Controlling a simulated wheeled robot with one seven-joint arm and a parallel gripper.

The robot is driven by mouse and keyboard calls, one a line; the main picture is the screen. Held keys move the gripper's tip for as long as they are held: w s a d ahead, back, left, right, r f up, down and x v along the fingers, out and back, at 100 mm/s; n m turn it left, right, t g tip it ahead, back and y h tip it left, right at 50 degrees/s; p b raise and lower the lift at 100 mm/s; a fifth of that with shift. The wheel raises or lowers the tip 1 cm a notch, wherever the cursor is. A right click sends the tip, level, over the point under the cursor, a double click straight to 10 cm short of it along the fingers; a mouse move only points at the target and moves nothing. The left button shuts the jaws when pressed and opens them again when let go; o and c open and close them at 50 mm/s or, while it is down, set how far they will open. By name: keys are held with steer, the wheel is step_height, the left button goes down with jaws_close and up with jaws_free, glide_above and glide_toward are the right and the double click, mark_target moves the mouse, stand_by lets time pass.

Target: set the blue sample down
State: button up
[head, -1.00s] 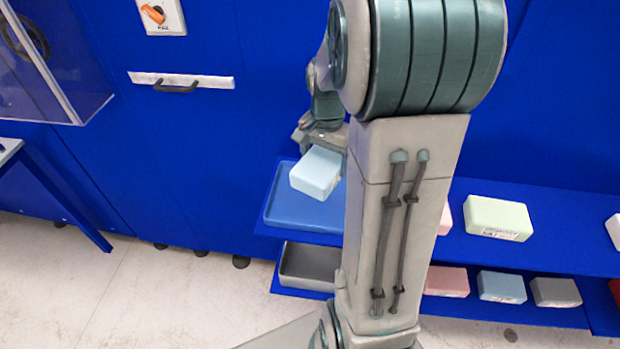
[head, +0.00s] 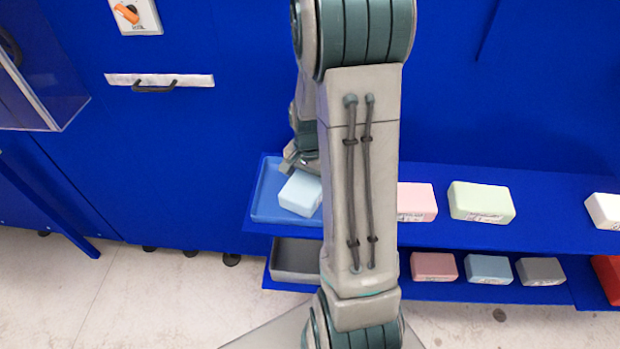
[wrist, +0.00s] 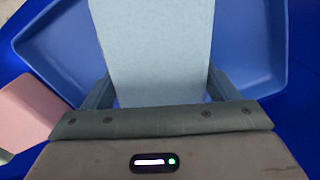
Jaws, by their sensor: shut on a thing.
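The blue sample (head: 300,194) is a pale blue foam block. It shows at the blue tray (head: 264,207) on the upper shelf, tilted in the head view. In the wrist view the sample (wrist: 153,45) fills the middle, with the tray (wrist: 248,55) around and beneath it. My gripper (wrist: 160,92) is shut on the sample, one finger on each side. In the head view my gripper (head: 300,165) is at the sample's back edge, partly hidden by my arm. I cannot tell whether the sample touches the tray floor.
A pink block (head: 416,200), a green block (head: 481,202) and a white block (head: 604,209) stand right of the tray. The lower shelf holds a grey tray (head: 296,258) and several blocks, including another blue one (head: 489,268). A pink block (wrist: 30,108) lies close left in the wrist view.

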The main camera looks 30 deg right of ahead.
mark_target(309, 178)
steer(key=shift+f, duration=0.25)
steer(key=o, duration=1)
steer(key=shift+r, duration=0.1)
steer(key=shift+c, duration=0.2)
steer(key=shift+r, duration=0.1)
step_height(309, 178, up, 12)
steer(key=s+a+r+n+t, duration=0.1)
steer(key=s+a+r+n, duration=0.2)
steer(key=s+a+n, duration=0.2)
steer(key=s+a+r+n+t, duration=0.2)
steer(key=s+a+r+n, duration=0.1)
steer(key=s+a+n, duration=0.3)
steer(key=shift+s+a, duration=0.7)
steer(key=shift+s, duration=0.4)
